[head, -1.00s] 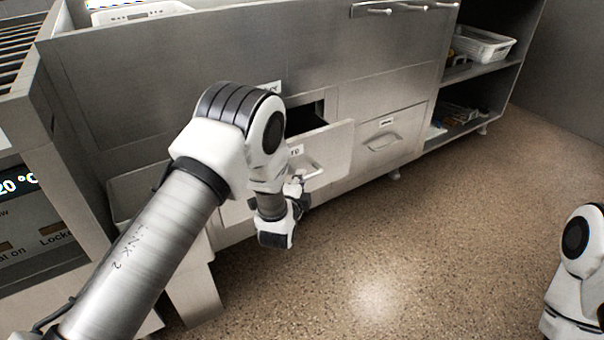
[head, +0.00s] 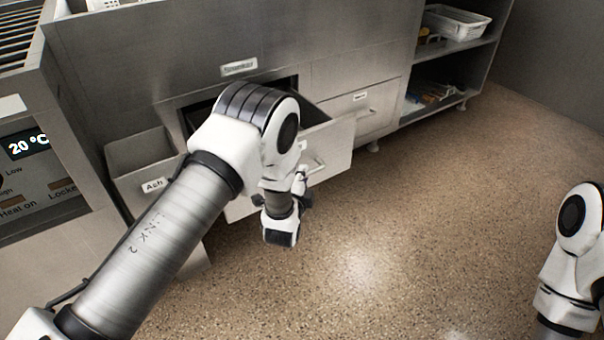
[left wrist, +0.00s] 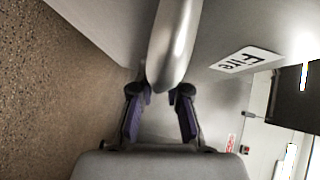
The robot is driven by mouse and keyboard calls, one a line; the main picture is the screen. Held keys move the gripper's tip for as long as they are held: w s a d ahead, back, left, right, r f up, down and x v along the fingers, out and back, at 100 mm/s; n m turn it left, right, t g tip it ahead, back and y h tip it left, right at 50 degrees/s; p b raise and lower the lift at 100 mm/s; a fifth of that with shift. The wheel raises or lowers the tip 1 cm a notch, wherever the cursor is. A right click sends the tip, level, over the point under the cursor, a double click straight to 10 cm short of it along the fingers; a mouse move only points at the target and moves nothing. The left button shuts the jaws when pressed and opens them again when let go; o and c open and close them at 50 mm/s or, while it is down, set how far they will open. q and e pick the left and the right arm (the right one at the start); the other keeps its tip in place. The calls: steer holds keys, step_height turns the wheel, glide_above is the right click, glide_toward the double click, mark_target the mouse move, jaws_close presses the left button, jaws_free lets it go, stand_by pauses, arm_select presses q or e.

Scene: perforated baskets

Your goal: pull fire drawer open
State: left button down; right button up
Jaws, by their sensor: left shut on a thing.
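The fire drawer (head: 334,143) is a metal drawer in the long steel unit. It stands partly open, with its dark interior gap visible behind the front. Its bar handle (head: 316,164) is on the front face. In the left wrist view the label "Fire" (left wrist: 247,61) lies beside the handle (left wrist: 173,42). My left gripper (left wrist: 160,95) is shut on the handle, with one finger on each side of it. In the head view my left arm hides part of the drawer and most of the grip. My right arm shows at the right edge, but its gripper is out of view.
An open drawer labelled "Ash" (head: 138,168) is at the left, by a control panel (head: 28,165) reading 20 °C. A shut drawer (head: 352,112) is to the right. Shelves with a white basket (head: 456,22) stand further right. The speckled floor (head: 400,230) in front is clear.

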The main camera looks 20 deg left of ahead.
arm_select(q)
steer(key=c, duration=1.1)
jaws_free()
steer(key=shift+c, duration=0.2)
steer(key=s+d+r, duration=0.1)
steer(key=s, duration=1)
steer(key=shift+s+d+r, duration=0.2)
steer(key=shift+s+r, duration=0.1)
steer(key=shift+s, duration=0.1)
